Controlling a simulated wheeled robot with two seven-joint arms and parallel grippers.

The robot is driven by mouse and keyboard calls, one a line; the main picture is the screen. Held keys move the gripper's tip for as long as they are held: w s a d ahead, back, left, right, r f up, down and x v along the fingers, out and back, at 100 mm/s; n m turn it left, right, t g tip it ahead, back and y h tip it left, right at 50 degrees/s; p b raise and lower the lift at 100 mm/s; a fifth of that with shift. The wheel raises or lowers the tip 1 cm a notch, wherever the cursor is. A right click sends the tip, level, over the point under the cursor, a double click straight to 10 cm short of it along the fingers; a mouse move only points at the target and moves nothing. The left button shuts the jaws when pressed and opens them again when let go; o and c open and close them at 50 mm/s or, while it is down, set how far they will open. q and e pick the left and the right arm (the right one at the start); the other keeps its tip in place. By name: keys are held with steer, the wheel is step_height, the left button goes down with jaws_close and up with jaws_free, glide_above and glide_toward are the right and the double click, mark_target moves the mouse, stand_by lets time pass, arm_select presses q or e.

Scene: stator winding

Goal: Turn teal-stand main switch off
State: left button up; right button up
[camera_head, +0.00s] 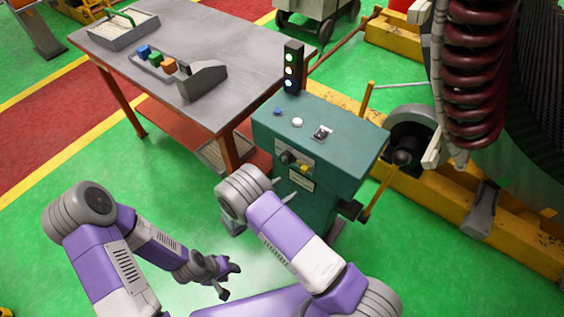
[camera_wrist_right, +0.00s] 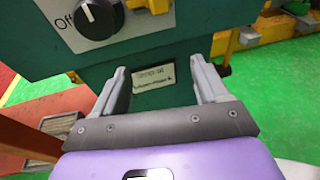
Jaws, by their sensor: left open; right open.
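The teal stand (camera_head: 335,150) stands right of centre in the head view. On its front panel is the main switch, a black rotary knob (camera_head: 287,157). In the right wrist view the knob (camera_wrist_right: 98,18) is at the top left, partly cut off, with the label "Off" to its left. Its exact pointer angle is hard to read. My right gripper (camera_wrist_right: 160,78) is open and empty, below the knob and facing the stand's front around a small label plate (camera_wrist_right: 153,76). In the head view my right arm mostly hides it. My left gripper (camera_head: 228,281) is open and empty, low over the floor.
A yellow part (camera_head: 304,168) sits right of the knob. Buttons, a toggle (camera_head: 322,132) and a signal tower (camera_head: 292,66) are on or behind the stand's top. A grey table (camera_head: 200,40) stands left, with coloured blocks. A large machine (camera_head: 520,130) is right. Green floor is free at left.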

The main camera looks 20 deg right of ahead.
mark_target(283, 161)
steer(key=w+a+r+n+t, duration=0.2)
steer(key=w+a+r+t, duration=0.2)
steer(key=r, duration=0.1)
steer(key=shift+h, duration=0.3)
steer(key=x, duration=0.7)
steer(key=shift+d+f+b, duration=0.25)
steer(key=shift+f+b, duration=0.05)
steer(key=shift+b, duration=0.1)
steer(key=c, duration=1.1)
steer(key=shift+o, duration=0.2)
